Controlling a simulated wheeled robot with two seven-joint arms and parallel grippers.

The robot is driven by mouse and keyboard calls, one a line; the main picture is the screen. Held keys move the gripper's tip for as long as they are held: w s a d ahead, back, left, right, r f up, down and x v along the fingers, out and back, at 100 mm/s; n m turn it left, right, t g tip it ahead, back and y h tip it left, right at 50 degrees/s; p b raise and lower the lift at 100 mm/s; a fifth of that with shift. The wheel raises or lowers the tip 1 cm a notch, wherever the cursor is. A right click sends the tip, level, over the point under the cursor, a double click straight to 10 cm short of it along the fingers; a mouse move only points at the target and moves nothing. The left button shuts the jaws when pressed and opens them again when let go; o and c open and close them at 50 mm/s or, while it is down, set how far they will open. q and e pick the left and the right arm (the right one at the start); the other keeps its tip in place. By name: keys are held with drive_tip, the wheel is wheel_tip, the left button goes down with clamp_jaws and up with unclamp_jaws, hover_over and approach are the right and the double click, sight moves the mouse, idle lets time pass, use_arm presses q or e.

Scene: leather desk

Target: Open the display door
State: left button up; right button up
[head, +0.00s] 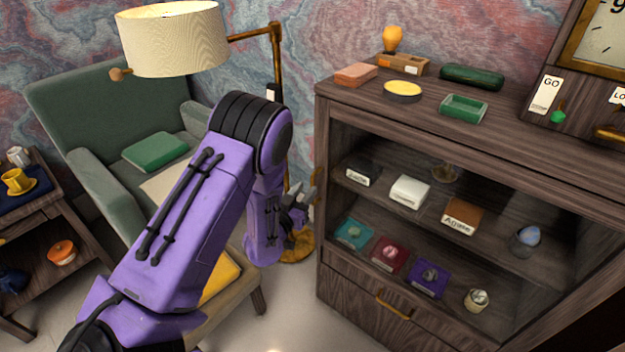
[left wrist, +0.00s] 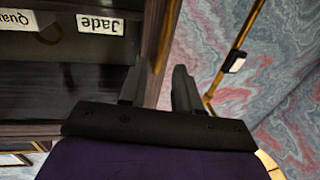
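The display cabinet (head: 325,125) is dark wood with a glazed front, and its display door (head: 375,145) looks shut. A brass handle (head: 317,187) shows at the door's left edge. My left gripper (head: 302,205) is beside that edge, close to the handle and partly hidden by its own wrist. In the left wrist view my left gripper (left wrist: 157,88) has its two fingers apart. The brass handle (left wrist: 164,42) and the cabinet's wooden edge appear in line with the gap between them. I cannot tell if they touch. My right gripper is in neither view.
Labelled stones stand on shelves behind the glass, including an Agate block (head: 463,215). A drawer (head: 375,300) lies below. A green tray (head: 463,108) and other small things sit on top. A green armchair (head: 95,110) and a lamp (head: 172,40) stand left of the cabinet.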

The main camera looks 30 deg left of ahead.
sight(312, 182)
use_arm(q)
drive_tip(key=w, duration=0.5)
drive_tip(key=shift+a+p, duration=0.3)
clamp_jaws()
